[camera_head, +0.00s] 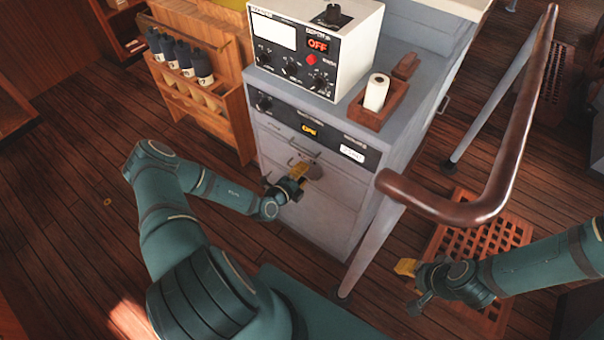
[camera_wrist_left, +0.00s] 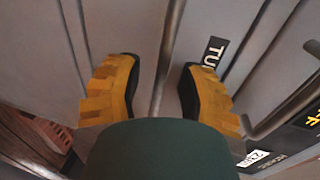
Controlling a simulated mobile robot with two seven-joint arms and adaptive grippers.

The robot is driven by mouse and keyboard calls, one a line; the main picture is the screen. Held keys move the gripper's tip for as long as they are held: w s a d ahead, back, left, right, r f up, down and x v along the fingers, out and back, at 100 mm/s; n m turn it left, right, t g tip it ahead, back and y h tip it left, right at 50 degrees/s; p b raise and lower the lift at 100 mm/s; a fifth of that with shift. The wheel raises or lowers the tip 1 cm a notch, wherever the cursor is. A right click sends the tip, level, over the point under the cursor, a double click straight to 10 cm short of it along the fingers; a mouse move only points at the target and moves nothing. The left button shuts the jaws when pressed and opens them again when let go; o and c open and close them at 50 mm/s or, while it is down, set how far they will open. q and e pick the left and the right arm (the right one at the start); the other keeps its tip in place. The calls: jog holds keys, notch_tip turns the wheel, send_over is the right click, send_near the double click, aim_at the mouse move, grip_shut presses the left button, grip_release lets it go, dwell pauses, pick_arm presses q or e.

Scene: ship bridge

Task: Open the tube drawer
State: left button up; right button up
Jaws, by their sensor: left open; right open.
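The tube drawer is a grey drawer front (camera_head: 335,185) on the cabinet, below the black control strip. In the left wrist view a dark label reading "TU" (camera_wrist_left: 213,52) shows on it, the rest hidden by a finger. My left gripper (camera_head: 302,171) is at the drawer front. In the left wrist view my left gripper (camera_wrist_left: 160,72) is open, with its yellow fingers on either side of a bar handle (camera_wrist_left: 168,50); contact cannot be told. My right gripper (camera_head: 408,270) is open and empty, away from the cabinet at the lower right.
A white instrument box (camera_head: 350,55) reading "OFF" and a wooden tray (camera_head: 372,118) with a white roll stand on the cabinet. A brown handrail (camera_head: 505,165) lies between the cabinet and my right arm. A wooden rack (camera_head: 205,100) with bottles stands left of the cabinet.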

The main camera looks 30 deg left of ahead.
pick_arm(q)
jog(key=shift+o, duration=0.3)
grip_shut()
jog(key=f+p+v, duration=0.1)
jog(key=f+v, duration=0.2)
jog(key=v, duration=1.1)
jog(key=s+f+p+v, duration=0.1)
jog(key=f+v, duration=0.2)
jog(key=v, duration=1.2)
jog(key=shift+s+p, duration=0.4)
jog(key=shift+s, duration=0.15)
jog(key=shift+c, duration=0.3)
grip_release()
